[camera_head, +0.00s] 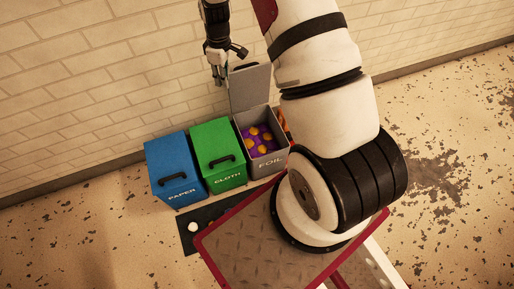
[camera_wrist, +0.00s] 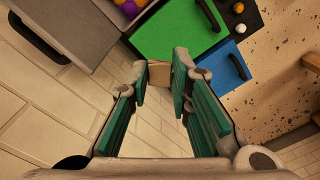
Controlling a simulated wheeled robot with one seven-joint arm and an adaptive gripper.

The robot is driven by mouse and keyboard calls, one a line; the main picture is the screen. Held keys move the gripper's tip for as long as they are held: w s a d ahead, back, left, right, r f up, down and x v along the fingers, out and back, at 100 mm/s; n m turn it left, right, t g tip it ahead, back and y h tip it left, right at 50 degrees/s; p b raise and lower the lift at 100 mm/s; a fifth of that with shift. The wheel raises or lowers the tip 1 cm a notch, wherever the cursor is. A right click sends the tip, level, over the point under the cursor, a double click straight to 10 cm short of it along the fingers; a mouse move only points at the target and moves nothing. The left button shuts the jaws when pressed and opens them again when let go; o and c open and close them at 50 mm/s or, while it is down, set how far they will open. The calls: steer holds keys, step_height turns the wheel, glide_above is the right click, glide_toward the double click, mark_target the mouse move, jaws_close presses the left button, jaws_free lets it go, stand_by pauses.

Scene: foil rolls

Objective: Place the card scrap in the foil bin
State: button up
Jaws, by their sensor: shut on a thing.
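My gripper (camera_head: 220,76) is up near the wall, above and behind the bins, with its fingers pointing down. In the wrist view its fingertips (camera_wrist: 163,74) are closed on a small tan card scrap (camera_wrist: 158,78). The scrap is too small to make out in the head view. The grey foil bin (camera_head: 270,163) is the right one of the row, with its lid (camera_head: 250,88) standing open. Purple and orange balls (camera_head: 262,141) lie inside it. In the wrist view the grey lid (camera_wrist: 70,42) shows at upper left, beside the fingers and apart from them.
The shut green cloth bin (camera_head: 218,150) and shut blue paper bin (camera_head: 174,168) stand left of the foil bin. A dark mat (camera_head: 191,236) with a white ball (camera_head: 193,227) lies in front. The brick wall (camera_head: 110,80) is close behind. An orange-striped thing (camera_head: 284,124) is partly hidden behind my arm.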

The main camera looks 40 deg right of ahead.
steer(key=d+f+n+b, duration=0.2)
steer(key=d+f+b, duration=0.25)
steer(key=f, duration=0.65)
steer(key=d+f+n+b, duration=0.25)
steer(key=f+b, duration=0.35)
steer(key=f, duration=0.6)
steer(key=n+b, duration=0.3)
steer(key=b, duration=0.6)
glide_above(259, 145)
step_height(259, 145, down, 17)
steer(key=shift+n, duration=0.25)
steer(key=f+b, duration=0.1)
steer(key=f, duration=0.1)
steer(key=f+b, duration=0.1)
steer(key=f, duration=0.3)
steer(key=shift+s+f+b, duration=0.15)
steer(key=shift+s+b, duration=0.1)
steer(key=shift+b, duration=0.15)
steer(key=shift+f+b, duration=1)
steer(key=shift+f, duration=1.1)
steer(key=shift+o, duration=1.3)
steer(key=shift+f, duration=0.1)
steer(key=o, duration=0.4)
steer(key=shift+o, duration=0.2)
